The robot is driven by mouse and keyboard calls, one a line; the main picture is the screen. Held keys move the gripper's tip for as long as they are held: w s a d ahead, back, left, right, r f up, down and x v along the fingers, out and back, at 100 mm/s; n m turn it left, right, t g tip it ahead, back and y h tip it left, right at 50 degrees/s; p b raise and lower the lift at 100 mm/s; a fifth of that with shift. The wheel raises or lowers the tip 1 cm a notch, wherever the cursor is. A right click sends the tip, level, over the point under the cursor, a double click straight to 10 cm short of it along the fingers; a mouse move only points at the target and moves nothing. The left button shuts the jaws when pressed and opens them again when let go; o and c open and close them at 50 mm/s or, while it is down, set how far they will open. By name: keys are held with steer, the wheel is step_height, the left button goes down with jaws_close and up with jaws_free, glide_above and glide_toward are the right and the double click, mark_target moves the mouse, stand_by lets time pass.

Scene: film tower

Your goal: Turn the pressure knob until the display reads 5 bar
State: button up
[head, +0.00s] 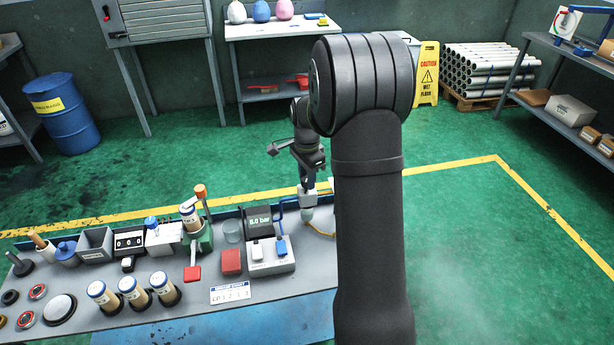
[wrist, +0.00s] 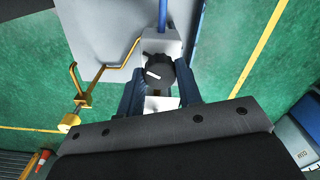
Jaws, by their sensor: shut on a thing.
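The pressure knob (wrist: 157,71) is black with a white pointer mark and sits on a pale grey housing (wrist: 160,45) in the wrist view. The blue fingers of my gripper (wrist: 159,82) are on either side of it, shut on it. In the head view my gripper (head: 308,184) reaches down to the housing (head: 308,199) at the bench's back edge; the knob is hidden there. The display (head: 260,221) is a dark box on the bench, left of my gripper. Its small white text ends in ".0 bar"; the first digit is too small to be sure of.
A yellow pipe (wrist: 122,67) runs from the housing to a brass fitting. My arm hides the bench's right end.

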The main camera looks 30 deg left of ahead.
steer(key=o, duration=1)
step_height(320, 180, up, 18)
steer(key=shift+f, duration=0.25)
step_height(320, 180, down, 18)
steer(key=shift+r, duration=0.25)
stand_by(0.5)
